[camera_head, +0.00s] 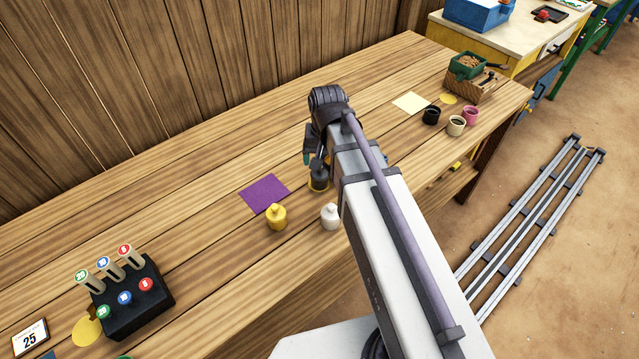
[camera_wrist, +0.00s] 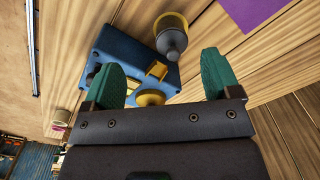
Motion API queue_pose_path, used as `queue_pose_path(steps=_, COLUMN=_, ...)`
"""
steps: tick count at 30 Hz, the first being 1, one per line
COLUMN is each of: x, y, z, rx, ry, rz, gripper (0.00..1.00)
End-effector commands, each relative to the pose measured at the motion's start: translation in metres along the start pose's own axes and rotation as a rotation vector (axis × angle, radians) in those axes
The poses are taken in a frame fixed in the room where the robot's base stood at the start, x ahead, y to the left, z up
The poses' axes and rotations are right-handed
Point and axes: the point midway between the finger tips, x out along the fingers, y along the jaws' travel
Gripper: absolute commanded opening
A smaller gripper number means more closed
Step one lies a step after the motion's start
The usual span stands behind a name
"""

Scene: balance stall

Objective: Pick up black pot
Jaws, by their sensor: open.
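The black pot (camera_head: 431,115) stands upright toward the right end of the wooden table in the head view, beside a cream pot (camera_head: 456,126) and a pink pot (camera_head: 471,115). I cannot make out the black pot in the wrist view. My gripper (camera_wrist: 163,60) has its two teal fingers spread apart with nothing held between them. In the head view one teal fingertip (camera_head: 307,158) shows over the middle of the table, well left of the black pot; my arm hides the rest.
A dark grey knobbed piece (camera_wrist: 172,40) and a blue device with yellow parts (camera_wrist: 130,55) lie below my gripper. Yellow (camera_head: 276,217) and white (camera_head: 330,216) knobbed pieces stand nearby. A wooden box (camera_head: 468,86) stands behind the pots. A black peg block (camera_head: 132,299) sits at left.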

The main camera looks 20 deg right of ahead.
Motion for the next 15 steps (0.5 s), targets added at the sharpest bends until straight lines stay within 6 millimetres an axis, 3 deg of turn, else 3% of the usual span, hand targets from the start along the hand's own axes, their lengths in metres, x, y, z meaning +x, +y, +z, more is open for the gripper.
queue_pose_path(steps=1, x=0.005, y=-0.009, z=-0.03, rx=0.127, ry=0.002, rz=-0.006, gripper=0.83)
queue_pose_path(steps=3, x=0.003, y=-0.013, z=-0.043, rx=0.304, ry=0.004, rz=-0.013, gripper=0.83)
queue_pose_path(steps=6, x=0.002, y=-0.013, z=-0.038, rx=0.435, ry=0.005, rz=-0.016, gripper=0.83)
queue_pose_path(steps=10, x=0.008, y=-0.012, z=-0.038, rx=0.451, ry=0.005, rz=-0.016, gripper=0.83)
queue_pose_path(steps=15, x=0.043, y=-0.012, z=-0.038, rx=0.449, ry=0.005, rz=-0.016, gripper=0.83)
